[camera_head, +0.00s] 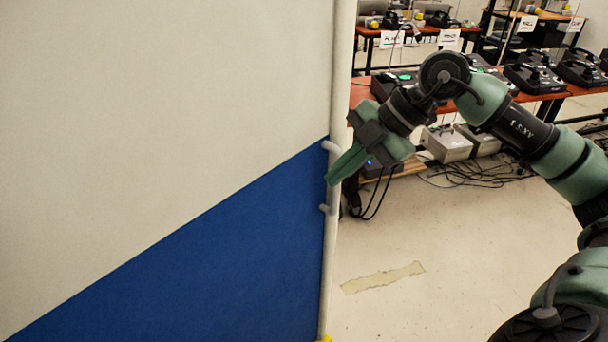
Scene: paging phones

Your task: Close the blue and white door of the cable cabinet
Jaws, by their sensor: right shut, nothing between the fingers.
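The blue and white door (190,150) of the cable cabinet fills the left half of the view, white above and blue below a slanted line. Its pale vertical edge (341,80) runs down near the middle of the view. A grey handle (330,147) is fixed near that edge, with a lower mount also showing. My right gripper (335,178) is shut and empty, its green fingers pointing down and left at the handle. The fingers overlap the handle in the picture; I cannot tell whether they touch it. The cabinet's inside is not visible. My left gripper is not in view.
An orange-topped table (358,92) with several dark phone devices stands behind my right arm. Grey boxes (446,144) and loose cables lie below it. The pale floor (450,240) right of the door is clear, with a worn patch (383,277).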

